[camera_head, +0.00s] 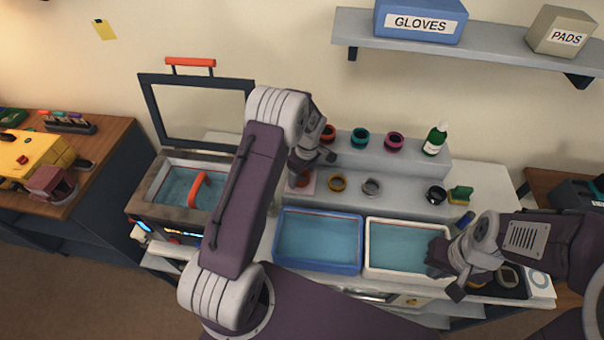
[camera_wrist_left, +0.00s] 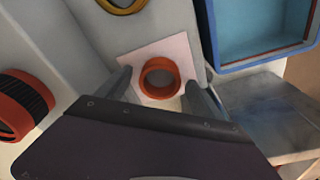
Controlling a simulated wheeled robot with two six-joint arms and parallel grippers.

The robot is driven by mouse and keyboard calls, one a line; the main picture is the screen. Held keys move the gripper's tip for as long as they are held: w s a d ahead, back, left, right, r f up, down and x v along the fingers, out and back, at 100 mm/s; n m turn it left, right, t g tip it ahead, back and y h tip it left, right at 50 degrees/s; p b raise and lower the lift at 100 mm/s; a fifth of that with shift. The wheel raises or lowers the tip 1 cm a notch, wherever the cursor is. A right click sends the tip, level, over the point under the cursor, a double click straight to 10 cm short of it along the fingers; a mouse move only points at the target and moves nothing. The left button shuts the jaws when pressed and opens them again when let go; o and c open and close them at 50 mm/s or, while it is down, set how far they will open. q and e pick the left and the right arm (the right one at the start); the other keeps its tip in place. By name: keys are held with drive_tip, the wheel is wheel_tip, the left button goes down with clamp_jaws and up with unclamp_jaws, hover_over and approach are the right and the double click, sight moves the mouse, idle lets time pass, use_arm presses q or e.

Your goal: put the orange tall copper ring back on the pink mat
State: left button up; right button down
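The orange copper ring (camera_wrist_left: 160,66) stands on the pink mat (camera_wrist_left: 128,58) in the left wrist view, its open top facing the camera. In the head view the ring (camera_head: 303,181) and the mat (camera_head: 310,188) are partly hidden by my left arm. My left gripper (camera_wrist_left: 158,80) is open above the mat. Its fingers are on either side of the ring, with a visible gap at each side. My right gripper (camera_head: 446,274) has its fingers apart near the right end of the white-rimmed tray (camera_head: 367,240), with nothing seen between them.
A black-and-orange ring (camera_wrist_left: 25,105) stands on the raised step, with teal (camera_head: 360,138) and magenta (camera_head: 394,142) rings and a green bottle (camera_head: 434,140). A yellow ring (camera_head: 337,183) and grey ring (camera_head: 372,187) are right of the mat. A blue tray (camera_head: 278,236) lies in front.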

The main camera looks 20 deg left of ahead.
use_arm(q)
drive_tip(key=shift+r, duration=0.7)
wheel_tip(320, 180, up, 11)
drive_tip(key=d+b, duration=0.1)
drive_tip(key=b, duration=0.1)
drive_tip(key=s+d+f+m, duration=0.1)
drive_tip(key=s+d+m, duration=0.1)
drive_tip(key=s+m, duration=0.5)
drive_tip(key=s+d+f+m+h, duration=0.1)
drive_tip(key=s+d+m, duration=0.2)
drive_tip(key=s+m, duration=0.4)
drive_tip(key=s, duration=0.7)
drive_tip(key=shift+s+f+t+h, duration=0.15)
drive_tip(key=shift+s+t+h, duration=0.15)
drive_tip(key=shift+t, duration=0.1)
drive_tip(key=shift+d, duration=0.1)
